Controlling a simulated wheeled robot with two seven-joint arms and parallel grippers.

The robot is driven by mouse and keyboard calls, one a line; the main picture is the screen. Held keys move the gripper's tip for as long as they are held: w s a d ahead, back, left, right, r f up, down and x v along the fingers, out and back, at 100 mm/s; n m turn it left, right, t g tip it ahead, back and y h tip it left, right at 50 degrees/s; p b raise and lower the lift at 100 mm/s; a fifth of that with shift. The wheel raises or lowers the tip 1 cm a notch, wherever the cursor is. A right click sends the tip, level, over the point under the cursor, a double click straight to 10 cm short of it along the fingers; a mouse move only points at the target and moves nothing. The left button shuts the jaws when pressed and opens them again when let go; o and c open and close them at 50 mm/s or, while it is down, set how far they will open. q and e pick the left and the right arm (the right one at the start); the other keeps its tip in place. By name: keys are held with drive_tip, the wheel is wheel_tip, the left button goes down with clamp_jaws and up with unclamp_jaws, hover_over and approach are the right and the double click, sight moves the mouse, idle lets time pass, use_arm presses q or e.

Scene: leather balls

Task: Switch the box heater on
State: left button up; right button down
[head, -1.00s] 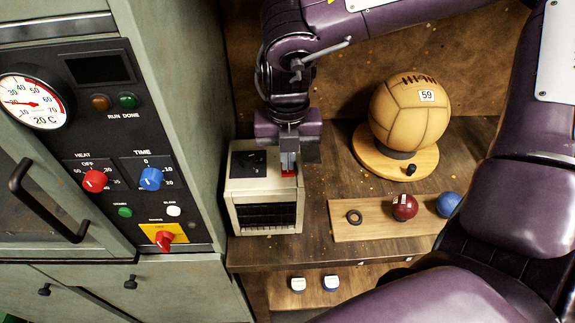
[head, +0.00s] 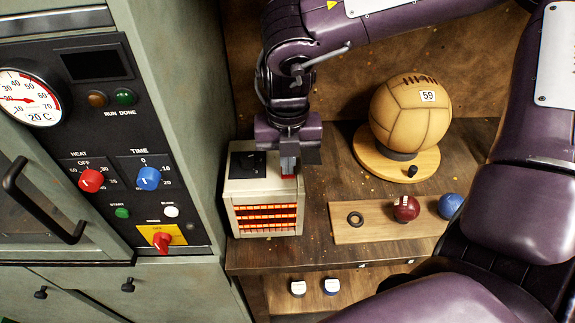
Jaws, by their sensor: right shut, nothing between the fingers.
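The box heater (head: 233,205) is a small cream box on the wooden bench, just right of the tall green cabinet. Its front grille (head: 267,217) glows orange-red in bars. A black panel with a knob (head: 247,165) lies on the left of its top. A red switch (head: 289,177) shows at the top right, mostly hidden by my fingers. My right gripper (head: 289,170) is shut and empty, pointing down with its fingertips at the red switch. I cannot tell whether they still touch it. My left gripper is not in view.
A tan leather ball (head: 408,115) marked 59 sits on a round wooden stand (head: 427,163). The cabinet control panel (head: 125,150) stands close left of the heater.

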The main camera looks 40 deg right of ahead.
wheel_tip(320, 180, up, 7)
drive_tip(key=p, duration=0.4)
idle(0.4)
drive_tip(key=shift+f, duration=0.1)
